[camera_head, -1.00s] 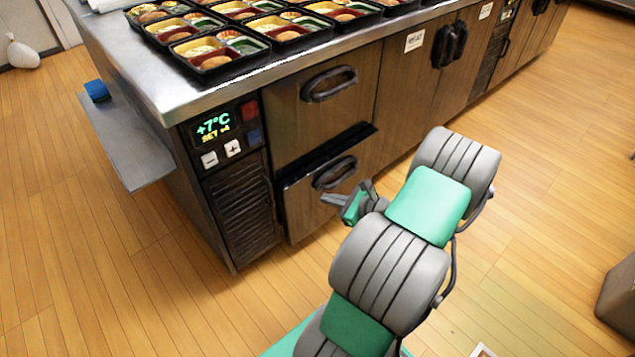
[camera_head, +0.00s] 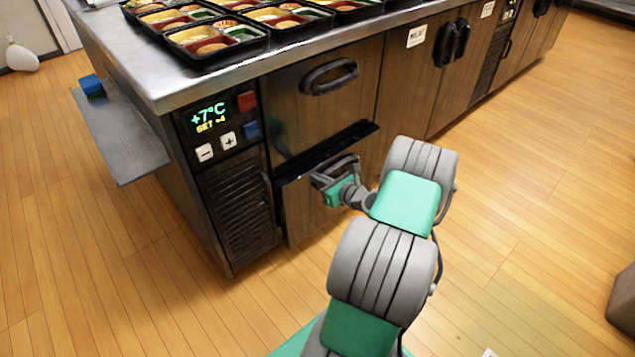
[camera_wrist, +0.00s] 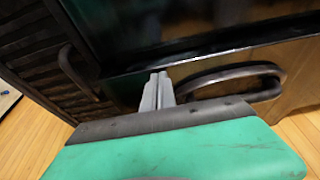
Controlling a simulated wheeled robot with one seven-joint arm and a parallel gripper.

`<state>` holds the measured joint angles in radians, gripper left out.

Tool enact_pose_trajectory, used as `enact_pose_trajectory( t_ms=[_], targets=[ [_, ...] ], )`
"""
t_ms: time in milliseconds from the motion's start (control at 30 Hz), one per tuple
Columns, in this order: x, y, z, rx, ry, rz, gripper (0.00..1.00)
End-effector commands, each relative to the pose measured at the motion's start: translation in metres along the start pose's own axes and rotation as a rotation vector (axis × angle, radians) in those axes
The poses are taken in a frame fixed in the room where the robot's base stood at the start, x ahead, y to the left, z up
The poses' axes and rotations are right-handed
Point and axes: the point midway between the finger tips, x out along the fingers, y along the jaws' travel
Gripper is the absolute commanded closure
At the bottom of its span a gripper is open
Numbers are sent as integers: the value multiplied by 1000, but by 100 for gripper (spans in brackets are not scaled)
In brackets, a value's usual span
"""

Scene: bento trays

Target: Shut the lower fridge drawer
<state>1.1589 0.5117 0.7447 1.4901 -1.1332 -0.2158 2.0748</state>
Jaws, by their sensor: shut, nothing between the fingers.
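The lower fridge drawer (camera_head: 318,209) has a wooden front and stands out a little from the counter, with a dark gap along its top. It also shows in the wrist view (camera_wrist: 299,75). Its dark bar handle (camera_wrist: 268,72) lies right of my fingers in the wrist view; in the head view my gripper hides part of it. My gripper (camera_head: 316,180) is shut and empty at the drawer front, by the left part of the handle. In the wrist view its grey fingers (camera_wrist: 157,84) are together near the front's top edge. I cannot tell whether they touch it.
The upper drawer (camera_head: 322,100) above looks closed. A vented panel (camera_head: 240,200) with a +7°C display (camera_head: 209,116) is on the left. Bento trays (camera_head: 213,42) stand on the steel counter.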

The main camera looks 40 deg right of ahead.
Motion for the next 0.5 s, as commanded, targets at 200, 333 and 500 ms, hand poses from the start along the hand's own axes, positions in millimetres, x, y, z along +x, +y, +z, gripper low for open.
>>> enact_pose_trajectory(
  t_ms=[200, 333, 500],
  targets=[
    [3, 0, 2, -1, 0, -1, 100],
    [3, 0, 2, -1, 0, 0, 100],
    [20, 1, 10, -2, 1, 4, 100]
  ],
)
